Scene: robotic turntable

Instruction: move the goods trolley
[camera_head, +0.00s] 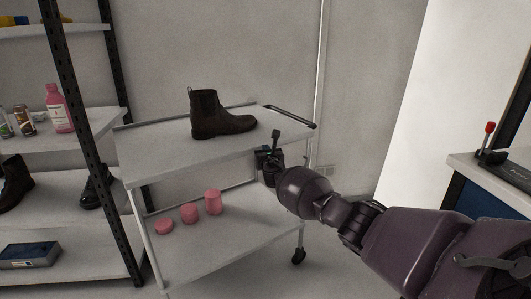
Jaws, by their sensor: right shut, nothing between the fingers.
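The goods trolley (152,143) is a light grey two-shelf cart with a black handle (290,117) at its right end and a dark caster (298,256) at the lower right. A dark brown ankle boot (215,115) stands on its top shelf. Several pink cylinders, one of them the tallest (213,202), stand on its lower shelf. My right gripper (272,143) is shut and empty, at the near right edge of the top shelf, below and left of the handle. I cannot tell whether it touches the trolley. My left gripper is out of view.
A shelving rack (92,150) with black posts stands close on the left, holding a pink bottle (59,108), jars and dark shoes. A counter (500,178) with a red-knobbed lever (488,135) is at the right. A wall is close behind the trolley.

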